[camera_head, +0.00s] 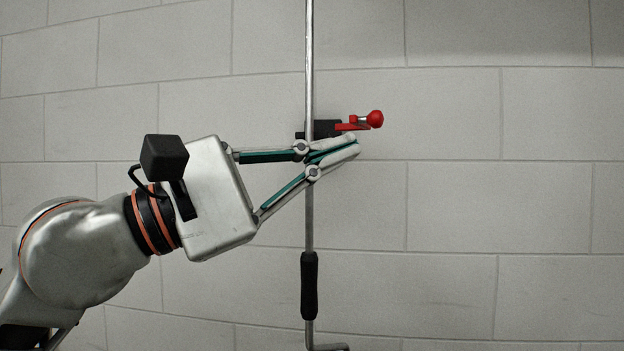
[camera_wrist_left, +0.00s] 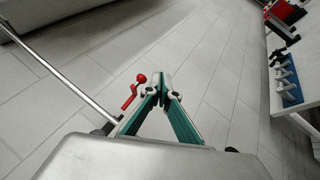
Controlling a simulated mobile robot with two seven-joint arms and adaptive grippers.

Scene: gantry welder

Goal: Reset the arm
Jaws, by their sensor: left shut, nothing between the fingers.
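My left arm comes in from the left in the head view. Its gripper (camera_head: 350,146) is shut with nothing between the fingers. The fingertips overlap the upright metal rod (camera_head: 309,60) in that view, just below a black clamp with a red lever and red ball knob (camera_head: 375,119). In the left wrist view the shut fingertips (camera_wrist_left: 161,82) are beside the red lever (camera_wrist_left: 131,92), and the rod (camera_wrist_left: 58,75) runs to the left, apart from the fingers. The right gripper is not in view.
The rod has a black grip (camera_head: 309,285) lower down and a bend at the bottom. Behind is a pale block surface (camera_head: 500,200), clear on the right. The left wrist view shows a white bench edge with blue-backed fittings (camera_wrist_left: 289,85) and red and black parts (camera_wrist_left: 284,15) at right.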

